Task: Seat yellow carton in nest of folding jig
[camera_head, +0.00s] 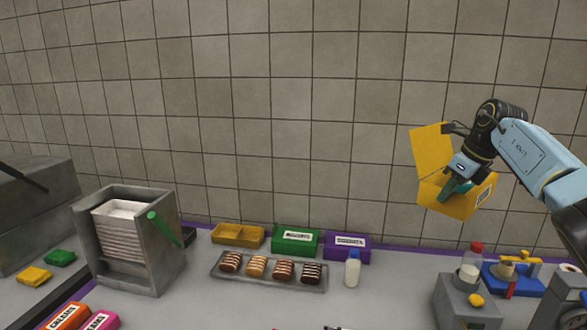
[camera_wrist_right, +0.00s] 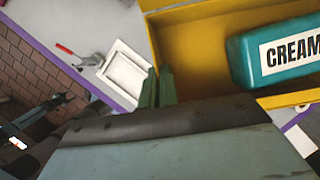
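The yellow carton (camera_head: 453,204) is in the air at the right of the head view, well above the table, tilted, with its lid flap up. In the right wrist view the carton (camera_wrist_right: 190,50) is open, and a teal pack marked CREAM (camera_wrist_right: 265,50) lies inside. My right gripper (camera_head: 455,188) holds the carton; in the wrist view its green fingers (camera_wrist_right: 157,88) are closed on the carton's side wall. A white square frame (camera_wrist_right: 125,72) lies below on a grey surface; I cannot tell whether it is the jig's nest.
A blue fixture (camera_head: 513,280) stands right. A red-handled clamp (camera_wrist_right: 68,49) is near the white frame.

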